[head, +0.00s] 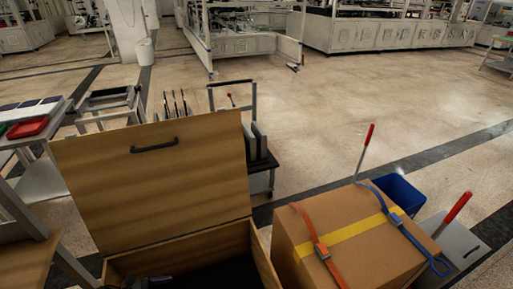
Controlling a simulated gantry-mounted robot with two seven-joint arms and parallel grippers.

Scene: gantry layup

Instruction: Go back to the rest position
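Neither of my grippers nor my arms shows in the head view. A wooden chest with its lid (155,185) raised stands at the lower left. The lid has a black handle (154,146), and the dark inside of the chest shows at the bottom edge. A cardboard box (345,232) with yellow tape stands to its right. An orange strap (317,243) and a blue strap (404,226) lie over the box. The lower parts of the chest and box are cut off by the frame.
A blue bin (398,192) and red-handled tools (457,208) stand beside the box. A cart (262,165) is behind the chest lid. A table with a red tray (27,128) is at the left. Open floor (350,110) stretches behind, towards white machines (385,33).

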